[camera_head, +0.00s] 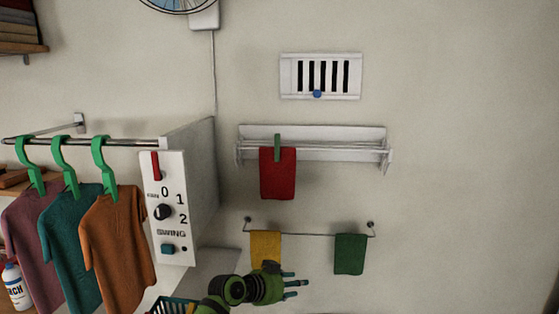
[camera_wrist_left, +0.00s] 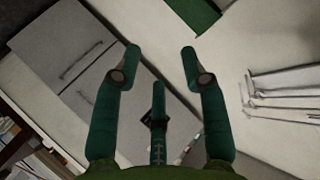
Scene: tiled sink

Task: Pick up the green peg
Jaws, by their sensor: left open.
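The green peg (camera_head: 277,147) stands upright on the top edge of a red cloth (camera_head: 278,174), which hangs from the white wall rack (camera_head: 345,135). My left gripper (camera_head: 296,288) is low in the head view, below the yellow and green cloths, well below the peg and apart from it. In the left wrist view, the fingers of my left gripper (camera_wrist_left: 161,52) are spread with nothing between them. I cannot make out the peg in that view. My right gripper is not in view.
A yellow cloth (camera_head: 265,247) and a green cloth (camera_head: 350,254) hang from a thin rail above my left gripper. A grey box with a switch panel (camera_head: 170,208) juts out at left, beside hanging shirts (camera_head: 118,240). The wall at right is bare.

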